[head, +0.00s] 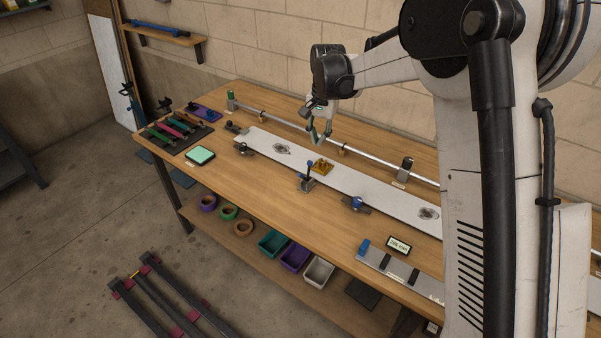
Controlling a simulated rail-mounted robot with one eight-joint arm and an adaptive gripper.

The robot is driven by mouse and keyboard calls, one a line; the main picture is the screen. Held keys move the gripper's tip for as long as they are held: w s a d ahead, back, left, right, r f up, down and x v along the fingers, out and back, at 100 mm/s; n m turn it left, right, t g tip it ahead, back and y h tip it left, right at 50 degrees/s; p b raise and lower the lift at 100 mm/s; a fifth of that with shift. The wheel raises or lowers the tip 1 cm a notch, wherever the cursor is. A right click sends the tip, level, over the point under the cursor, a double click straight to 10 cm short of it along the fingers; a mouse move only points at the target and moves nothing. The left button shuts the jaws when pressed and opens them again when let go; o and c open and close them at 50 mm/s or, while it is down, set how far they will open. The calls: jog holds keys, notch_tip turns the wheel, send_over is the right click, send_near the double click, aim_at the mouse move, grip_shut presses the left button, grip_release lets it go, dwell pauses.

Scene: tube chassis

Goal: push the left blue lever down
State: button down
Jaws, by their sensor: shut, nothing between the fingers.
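A long white plate (375,188) lies along the wooden workbench. Two blue-handled clamps stand at its front edge. The left blue lever (308,163) stands upright on its small metal base. The right blue lever (357,202) sits lower, and its exact angle is too small to tell. My gripper (319,141) is shut and empty. It appears above the back part of the plate, behind and above the left blue lever in the picture, and apart from it.
A metal rod (280,119) runs behind the plate. A brass-coloured block (322,166) sits on the plate close to the left lever. Dark clamps (245,149) stand at the plate's left end.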

jog(key=g+p, duration=0.1)
jog(key=p, duration=0.1)
send_near(303, 177)
jog(key=a, duration=0.1)
jog(key=shift+w+r+m, duration=0.2)
jog(key=shift+r+m, duration=0.05)
jog(key=shift+m, duration=0.15)
jog(key=shift+f, duration=0.1)
jog(key=shift+s+a+f+b, duration=0.15)
jog(key=shift+f+b, duration=0.25)
jog(key=shift+f, duration=1.3)
jog(key=shift+s+a+f+b, duration=0.15)
jog(key=shift+f+b, duration=0.2)
jog(key=shift+f, duration=1.35)
jog(key=shift+d, duration=0.1)
